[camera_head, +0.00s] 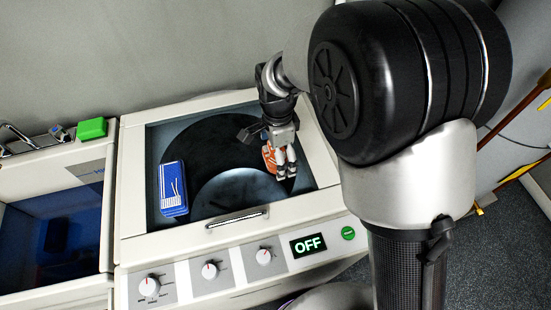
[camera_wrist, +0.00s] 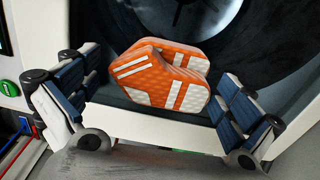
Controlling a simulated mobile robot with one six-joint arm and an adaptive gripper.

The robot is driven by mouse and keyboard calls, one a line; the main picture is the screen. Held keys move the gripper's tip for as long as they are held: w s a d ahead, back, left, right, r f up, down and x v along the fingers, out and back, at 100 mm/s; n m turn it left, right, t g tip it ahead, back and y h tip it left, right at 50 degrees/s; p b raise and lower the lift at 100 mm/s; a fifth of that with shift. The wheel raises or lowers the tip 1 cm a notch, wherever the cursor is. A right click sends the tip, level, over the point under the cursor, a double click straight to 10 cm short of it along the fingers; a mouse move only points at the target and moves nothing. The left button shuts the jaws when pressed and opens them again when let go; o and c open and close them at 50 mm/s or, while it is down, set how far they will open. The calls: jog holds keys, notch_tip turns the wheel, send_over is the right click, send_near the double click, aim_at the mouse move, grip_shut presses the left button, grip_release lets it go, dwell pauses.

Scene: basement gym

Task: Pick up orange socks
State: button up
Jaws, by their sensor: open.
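The orange socks (camera_head: 269,157) with white stripes lie on the dark glass top of a white washer-like machine, toward its right side. In the wrist view the orange socks (camera_wrist: 160,76) sit between the two fingers, near the machine's pale rim. My gripper (camera_head: 281,168) reaches down over the socks and partly hides them in the head view. In the wrist view my gripper (camera_wrist: 160,112) is open, one finger on each side of the socks. I cannot tell whether the fingers touch them.
A blue box (camera_head: 173,189) lies on the left of the same glass top. The machine (camera_head: 135,237) has knobs and a panel reading OFF. A second machine (camera_head: 65,160) stands to the left, with a green block (camera_head: 92,128) on its back edge. The glass between box and socks is clear.

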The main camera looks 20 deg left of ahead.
jog(key=shift+f, duration=0.4)
jog(key=shift+r, duration=0.1)
jog(key=c, duration=1)
